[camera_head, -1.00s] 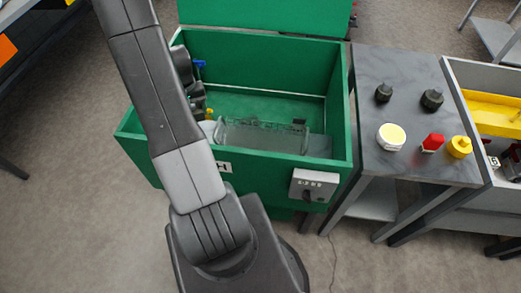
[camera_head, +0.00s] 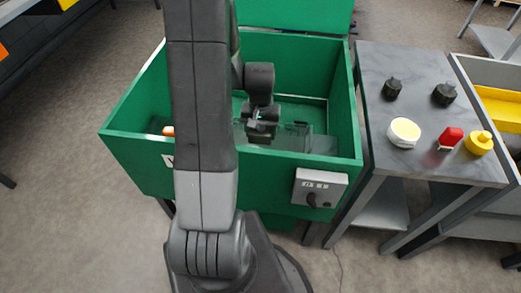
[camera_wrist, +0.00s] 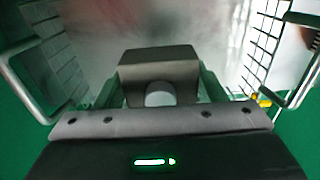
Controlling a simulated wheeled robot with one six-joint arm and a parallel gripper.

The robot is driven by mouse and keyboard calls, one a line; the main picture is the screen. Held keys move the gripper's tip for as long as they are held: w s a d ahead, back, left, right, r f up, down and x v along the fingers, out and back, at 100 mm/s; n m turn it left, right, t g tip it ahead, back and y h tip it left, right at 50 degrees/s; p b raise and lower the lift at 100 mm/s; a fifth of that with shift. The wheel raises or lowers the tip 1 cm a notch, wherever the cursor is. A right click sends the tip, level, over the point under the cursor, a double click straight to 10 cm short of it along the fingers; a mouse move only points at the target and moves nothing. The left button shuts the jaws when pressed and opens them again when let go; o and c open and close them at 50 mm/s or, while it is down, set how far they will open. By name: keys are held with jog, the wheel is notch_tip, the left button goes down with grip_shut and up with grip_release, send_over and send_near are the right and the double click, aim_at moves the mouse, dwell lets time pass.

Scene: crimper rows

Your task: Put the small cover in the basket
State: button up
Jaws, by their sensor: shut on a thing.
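My gripper (camera_head: 262,122) is inside the green tub, low over the wire basket (camera_head: 297,132) in the head view. In the wrist view my gripper (camera_wrist: 160,100) is shut on a dark grey, box-shaped piece with a pale rounded patch, which looks like the small cover (camera_wrist: 160,64). The mesh sides and wire handles of the basket (camera_wrist: 20,82) stand to the left and right of it. I cannot tell whether the cover touches the basket floor. My arm hides the left part of the basket in the head view.
The basket sits in an open green tub (camera_head: 345,105) with a control box (camera_head: 319,187) on its front. A side table (camera_head: 430,75) on the right bears two dark knobs, a pale-topped round jar (camera_head: 404,132), and red and yellow items. An orange-tipped thing (camera_head: 168,130) shows inside the tub's left.

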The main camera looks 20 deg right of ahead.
jog(key=shift+f+b, duration=0.3)
jog(key=shift+f, duration=3.4)
jog(key=shift+f, duration=0.25)
jog(key=o, duration=1.2)
jog(key=shift+r, duration=0.1)
notch_tip(320, 180, up, 12)
jog(key=shift+r+p, duration=0.15)
jog(key=shift+p, duration=0.45)
